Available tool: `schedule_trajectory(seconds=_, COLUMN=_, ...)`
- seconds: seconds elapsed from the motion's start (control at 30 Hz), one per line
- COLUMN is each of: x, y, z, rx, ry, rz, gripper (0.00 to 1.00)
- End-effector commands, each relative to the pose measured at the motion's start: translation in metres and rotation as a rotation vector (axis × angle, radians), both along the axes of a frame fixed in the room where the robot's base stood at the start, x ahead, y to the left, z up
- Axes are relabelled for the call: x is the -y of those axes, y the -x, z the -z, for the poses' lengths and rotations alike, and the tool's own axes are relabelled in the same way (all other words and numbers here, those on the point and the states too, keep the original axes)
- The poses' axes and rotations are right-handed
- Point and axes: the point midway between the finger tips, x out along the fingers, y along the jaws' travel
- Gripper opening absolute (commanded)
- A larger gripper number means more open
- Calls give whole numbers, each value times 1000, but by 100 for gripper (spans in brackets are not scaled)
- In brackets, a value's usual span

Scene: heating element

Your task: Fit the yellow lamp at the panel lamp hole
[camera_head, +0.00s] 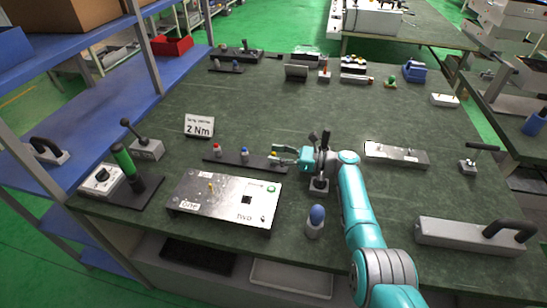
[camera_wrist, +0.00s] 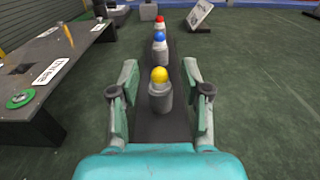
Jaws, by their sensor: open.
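The yellow lamp (camera_wrist: 159,88) has a yellow dome on a grey cylinder and stands upright on a dark strip (camera_wrist: 181,128). My gripper (camera_wrist: 161,92) is open, with one finger on each side of the lamp and visible gaps between. In the head view my gripper (camera_head: 275,155) is at the right end of the dark strip (camera_head: 224,157) and partly covers the yellow lamp (camera_head: 273,155). The silver panel (camera_head: 225,199) lies in front of the strip, with a square dark opening, a green round part and a small yellow part on top.
A blue lamp (camera_wrist: 160,48) and a red lamp (camera_wrist: 160,24) stand farther along the strip. A "2 Nm" sign (camera_head: 199,125) stands behind it. A lever device (camera_head: 319,184) and a blue-topped part (camera_head: 316,221) stand close to my arm. The table behind the strip is mostly clear.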

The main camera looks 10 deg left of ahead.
Motion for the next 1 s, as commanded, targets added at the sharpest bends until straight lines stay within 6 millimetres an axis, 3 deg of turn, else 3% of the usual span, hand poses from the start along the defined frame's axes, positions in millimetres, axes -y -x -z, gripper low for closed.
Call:
schedule_trajectory(seconds=0.1, x=-11, y=0, z=0, rx=0, ry=0, rz=-1, gripper=48)
schedule_trajectory(seconds=0.37, x=-13, y=0, z=0, rx=1, ry=0, rz=0, gripper=48)
schedule_trajectory(seconds=0.57, x=-12, y=0, z=0, rx=0, ry=0, rz=0, gripper=2)
schedule_trajectory(seconds=1.0, x=-12, y=0, z=-2, rx=1, ry=0, rz=0, gripper=1)
